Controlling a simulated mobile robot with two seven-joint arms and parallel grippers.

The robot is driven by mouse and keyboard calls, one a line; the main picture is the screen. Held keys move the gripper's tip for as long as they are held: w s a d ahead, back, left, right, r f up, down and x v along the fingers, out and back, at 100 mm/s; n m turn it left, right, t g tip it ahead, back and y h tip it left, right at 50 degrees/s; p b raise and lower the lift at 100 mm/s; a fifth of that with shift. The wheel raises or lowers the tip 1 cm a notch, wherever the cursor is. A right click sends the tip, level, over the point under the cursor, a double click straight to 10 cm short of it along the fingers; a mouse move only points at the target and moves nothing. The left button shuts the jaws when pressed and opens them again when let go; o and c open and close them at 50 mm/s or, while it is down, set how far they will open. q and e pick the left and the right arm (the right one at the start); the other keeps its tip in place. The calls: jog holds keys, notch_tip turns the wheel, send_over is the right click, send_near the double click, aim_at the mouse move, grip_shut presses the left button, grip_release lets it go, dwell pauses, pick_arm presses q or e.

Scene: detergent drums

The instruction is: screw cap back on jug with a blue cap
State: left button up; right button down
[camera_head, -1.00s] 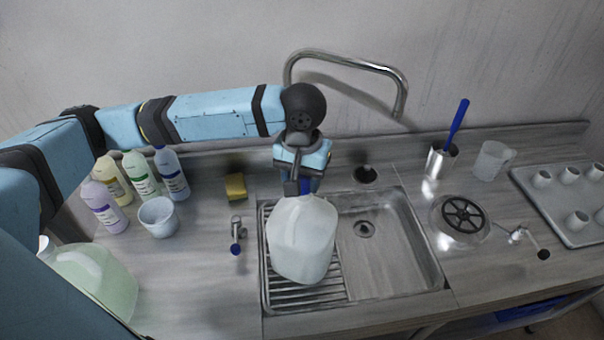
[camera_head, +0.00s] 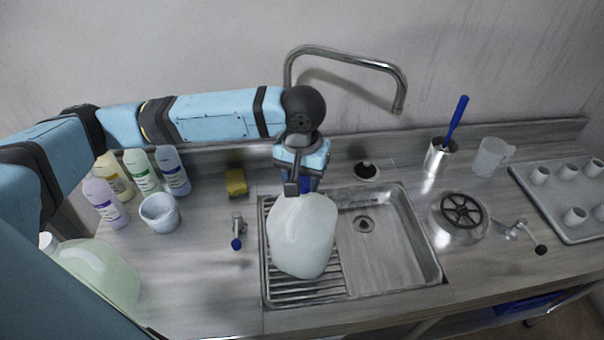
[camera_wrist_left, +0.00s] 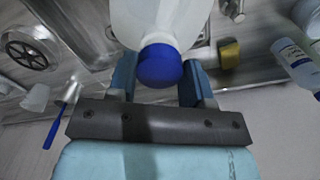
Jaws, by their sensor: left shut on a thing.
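The white translucent jug (camera_head: 303,237) stands over the ribbed left part of the sink. Its body also shows at the top of the left wrist view (camera_wrist_left: 160,18). The blue cap (camera_wrist_left: 160,66) sits at the jug's neck in the left wrist view; whether it is fully seated cannot be told. My left gripper (camera_head: 304,187) is above the jug's top, shut on the blue cap, with one finger on each side of it in the left wrist view (camera_wrist_left: 159,74). In the head view the gripper mostly hides the cap and neck. My right gripper is not in view.
The curved faucet (camera_head: 350,60) rises behind my left gripper. A greenish jug (camera_head: 100,270), several bottles (camera_head: 143,172) and a pale cup (camera_head: 160,213) stand left. A yellow sponge (camera_head: 236,182) lies behind the small tap (camera_head: 237,230). The sink's right basin (camera_head: 385,260) is empty.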

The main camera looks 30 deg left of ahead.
pick_arm(q)
jog(key=shift+f+p, duration=0.3)
jog(key=shift+f+p, duration=0.25)
jog(key=shift+p, duration=0.4)
dwell(1.1)
jog(key=shift+r+m+p, duration=0.1)
jog(key=shift+m+p, duration=0.4)
jog(key=shift+p, duration=0.1)
jog(key=shift+m+p, duration=0.35)
jog(key=shift+m, duration=0.45)
jog(key=m, duration=0.3)
jog(key=shift+f, duration=0.2)
jog(key=m, duration=0.4)
jog(key=shift+m, duration=1)
